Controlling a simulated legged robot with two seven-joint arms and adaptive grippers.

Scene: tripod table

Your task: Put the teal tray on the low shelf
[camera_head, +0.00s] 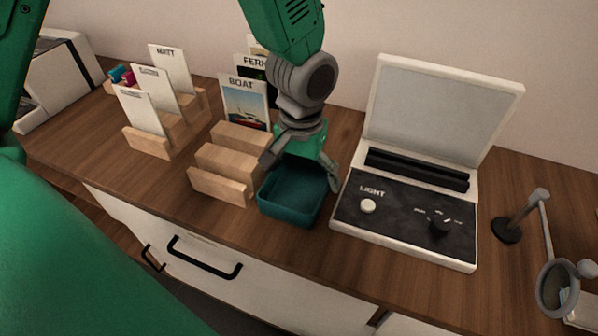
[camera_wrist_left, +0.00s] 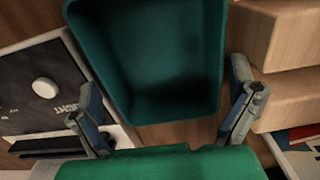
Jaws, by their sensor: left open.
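The teal tray (camera_head: 290,192) sits on the wooden counter between the wooden card holders and the light box. It looks empty, and it fills the upper middle of the left wrist view (camera_wrist_left: 150,60). My left gripper (camera_head: 300,172) is open above the tray's far end, with one finger toward each side. In the left wrist view its fingers (camera_wrist_left: 165,115) stand apart on either side of the tray's near end, and I see no clear grip on the rim. No low shelf can be made out for certain. My right gripper is not in view.
Wooden holders (camera_head: 228,160) stand close left of the tray, with a BOAT card (camera_head: 246,103) behind. The light box (camera_head: 405,205) with raised lid is close right. A magnifier lamp (camera_head: 556,285) stands far right. A drawer with a black handle (camera_head: 205,262) is below the counter.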

